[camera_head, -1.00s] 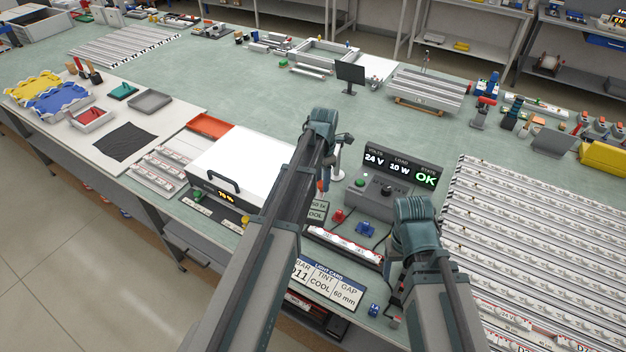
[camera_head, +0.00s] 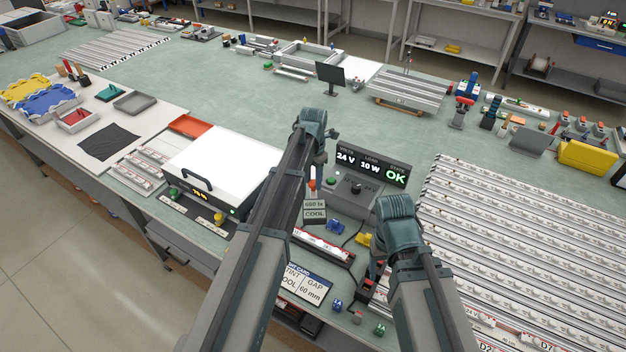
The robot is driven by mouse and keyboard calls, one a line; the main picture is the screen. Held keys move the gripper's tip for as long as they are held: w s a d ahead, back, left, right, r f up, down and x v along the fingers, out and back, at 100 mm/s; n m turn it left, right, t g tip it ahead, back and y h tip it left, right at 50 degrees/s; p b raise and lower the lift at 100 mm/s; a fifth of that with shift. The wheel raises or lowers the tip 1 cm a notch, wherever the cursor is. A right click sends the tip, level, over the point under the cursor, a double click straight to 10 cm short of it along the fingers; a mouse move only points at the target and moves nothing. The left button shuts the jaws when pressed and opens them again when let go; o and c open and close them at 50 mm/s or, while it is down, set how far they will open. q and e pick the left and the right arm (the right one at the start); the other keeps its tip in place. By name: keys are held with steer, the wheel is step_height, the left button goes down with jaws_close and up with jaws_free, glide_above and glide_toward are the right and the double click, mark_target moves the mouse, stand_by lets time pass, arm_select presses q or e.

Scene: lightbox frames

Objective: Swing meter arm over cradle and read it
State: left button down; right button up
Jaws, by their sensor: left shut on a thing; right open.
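My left gripper (camera_head: 320,162) is mostly hidden behind my own arm. It is shut on the meter arm, whose red-and-white upright part (camera_head: 312,182) shows beside my forearm. The meter display (camera_head: 314,211) has an upper line too small to read surely and a lower line reading COOL. It appears just behind the cradle (camera_head: 345,263), which holds a white strip with red markings (camera_head: 322,245). I cannot tell whether the meter head is directly above the strip. My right gripper (camera_head: 377,268) is open, right of the cradle, its fingers largely hidden by its wrist.
The power unit (camera_head: 352,192) reads 24 V, 10 W and OK. A light card (camera_head: 303,284) in front shows COOL and 60 mm. Blue (camera_head: 335,227) and yellow (camera_head: 366,239) connectors lie behind the cradle. A white-topped lightbox (camera_head: 220,165) stands left; strip rows fill the right.

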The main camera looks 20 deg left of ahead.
arm_select(q)
steer(key=shift+c, duration=2.3)
jaws_free()
steer(key=shift+r, duration=0.1)
step_height(320, 180, up, 14)
steer(key=p, duration=1.3)
steer(key=shift+f+p, duration=0.2)
steer(key=shift+p, duration=0.2)
